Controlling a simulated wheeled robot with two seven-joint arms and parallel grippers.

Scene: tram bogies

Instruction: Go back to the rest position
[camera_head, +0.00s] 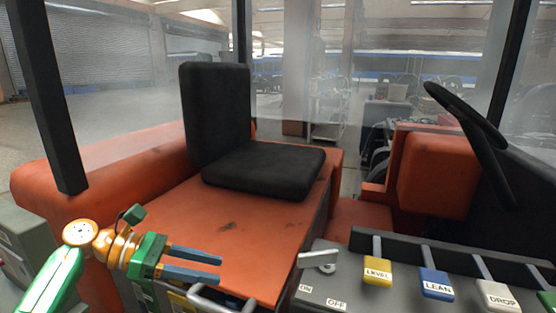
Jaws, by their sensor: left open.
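My left gripper (206,266) is at the lower left, with two blue-grey fingers spread apart and nothing between them. It points right, in front of the orange seat base of a vehicle cab. My left arm comes in from the lower left corner in green and orange. My right gripper does not show.
A black seat (262,168) stands on the orange base (240,232). A grey panel at the lower right carries a metal ON/OFF switch (319,259), a yellow LEVEL lever (377,271), a blue LEAN lever (436,284) and a DROP lever (497,295). A steering wheel (465,113) is at right.

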